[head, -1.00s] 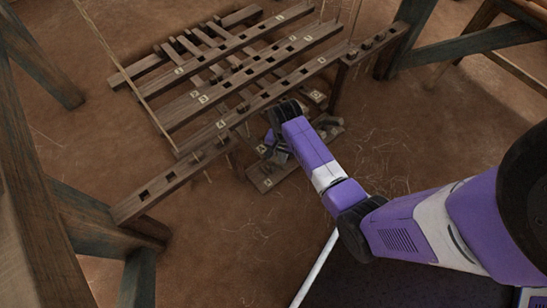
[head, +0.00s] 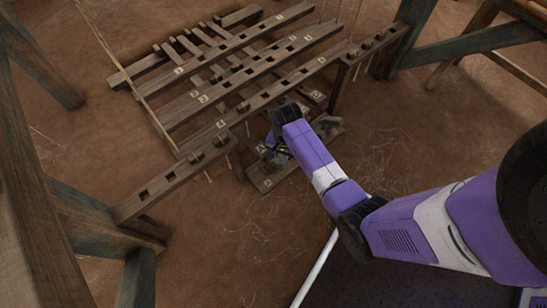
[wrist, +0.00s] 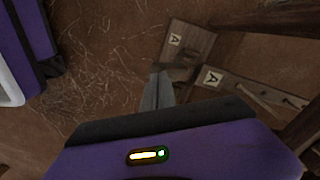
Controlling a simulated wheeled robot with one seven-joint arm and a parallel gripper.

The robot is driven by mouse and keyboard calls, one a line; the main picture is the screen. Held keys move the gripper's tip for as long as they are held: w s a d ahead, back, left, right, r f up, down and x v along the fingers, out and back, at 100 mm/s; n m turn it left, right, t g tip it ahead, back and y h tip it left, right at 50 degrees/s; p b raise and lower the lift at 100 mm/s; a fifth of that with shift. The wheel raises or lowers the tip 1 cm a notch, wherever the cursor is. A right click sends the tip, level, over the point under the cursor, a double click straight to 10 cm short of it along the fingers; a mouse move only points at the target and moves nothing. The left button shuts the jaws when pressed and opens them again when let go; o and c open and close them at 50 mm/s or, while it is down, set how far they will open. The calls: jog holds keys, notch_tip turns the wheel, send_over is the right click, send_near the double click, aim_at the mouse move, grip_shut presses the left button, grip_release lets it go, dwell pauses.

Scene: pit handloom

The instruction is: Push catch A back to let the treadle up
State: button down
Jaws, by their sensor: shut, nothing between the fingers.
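The tips are close beside a dark piece (wrist: 181,68), which looks like catch A, at the near end of a wooden board marked A (wrist: 190,42). I cannot tell whether they touch it. A second wooden piece marked A (wrist: 235,88), with a cord along it, lies just right of the tips; I cannot tell which of the two is the treadle. In the head view a board marked A (head: 264,184) lies low under the loom, and my wrist hides most of the catch.
Slotted loom bars (head: 165,188) cross above and left of my wrist. A wooden post (head: 338,90) stands behind it on the right. A dark timber (wrist: 270,18) crosses the wrist view's upper right. Bare earth floor (head: 400,150) is open to the right.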

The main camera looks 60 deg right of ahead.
jog(key=r+p, duration=0.2)
jog(key=p, duration=0.1)
jog(key=s+r+p, duration=0.1)
jog(key=r+p, duration=0.2)
jog(key=p, duration=0.1)
jog(key=shift+s+a+r, duration=0.2)
jog(key=shift+r, duration=0.15)
dwell(0.6)
